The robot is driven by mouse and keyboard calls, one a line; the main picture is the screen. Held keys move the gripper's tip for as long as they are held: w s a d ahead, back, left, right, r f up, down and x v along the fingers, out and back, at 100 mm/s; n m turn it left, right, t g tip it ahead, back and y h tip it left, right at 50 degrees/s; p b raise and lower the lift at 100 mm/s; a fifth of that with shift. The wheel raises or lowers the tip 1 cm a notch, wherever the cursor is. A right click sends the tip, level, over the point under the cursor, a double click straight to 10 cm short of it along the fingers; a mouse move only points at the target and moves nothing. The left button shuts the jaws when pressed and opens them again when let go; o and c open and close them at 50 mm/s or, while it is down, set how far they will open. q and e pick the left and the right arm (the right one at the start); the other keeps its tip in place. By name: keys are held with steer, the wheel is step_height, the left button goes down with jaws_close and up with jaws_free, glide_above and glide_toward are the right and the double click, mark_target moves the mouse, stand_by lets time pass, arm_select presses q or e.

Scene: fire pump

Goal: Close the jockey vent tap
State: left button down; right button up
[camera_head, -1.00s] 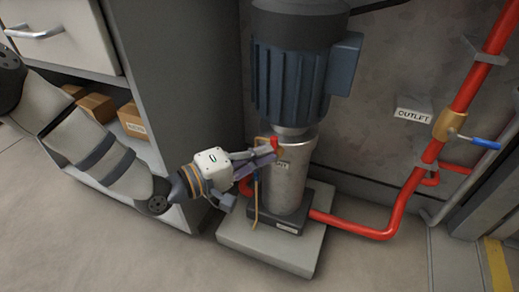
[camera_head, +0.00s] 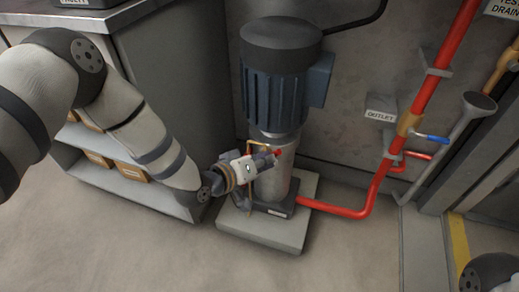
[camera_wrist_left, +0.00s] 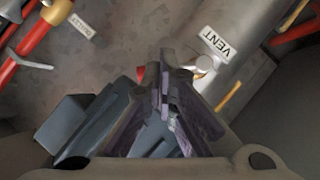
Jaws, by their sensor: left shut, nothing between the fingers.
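The jockey pump (camera_head: 275,185) stands upright on a plinth, with a dark blue motor above its silver body. A small red piece, seemingly the vent tap's handle (camera_head: 278,152), shows at the silver body beside my left gripper (camera_head: 268,160). In the left wrist view, a VENT label (camera_wrist_left: 215,42) lies along the silver body, with a pale and orange fitting (camera_wrist_left: 204,66) near it. My left gripper is shut and empty, its tips (camera_wrist_left: 174,62) close to this fitting. I cannot tell whether they touch it. The gripper hides part of the tap. My right gripper is out of view.
A thin brass tube (camera_head: 258,143) bends around the gripper. A red pipe (camera_head: 345,211) runs from the pump base to a riser with a blue-handled valve (camera_head: 430,138) and OUTLET sign (camera_head: 380,114). A cabinet (camera_head: 185,70) stands close on the left. The front floor is clear.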

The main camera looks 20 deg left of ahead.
arm_select(q)
steer(key=d+f+m+y+p, duration=0.1)
steer(key=y+p, duration=0.1)
steer(key=d+f+m+y+p, duration=0.1)
steer(key=m+p, duration=0.1)
steer(key=shift+d+g+y, duration=0.15)
steer(key=shift+g+y, duration=0.15)
steer(key=shift+y, duration=0.1)
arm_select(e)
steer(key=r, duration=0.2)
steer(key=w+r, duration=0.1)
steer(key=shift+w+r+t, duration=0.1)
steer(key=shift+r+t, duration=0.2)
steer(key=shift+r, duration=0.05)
arm_select(q)
steer(key=shift+f, duration=0.1)
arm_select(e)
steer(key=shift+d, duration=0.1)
arm_select(q)
steer(key=shift+a+f, duration=0.25)
steer(key=shift+a, duration=0.5)
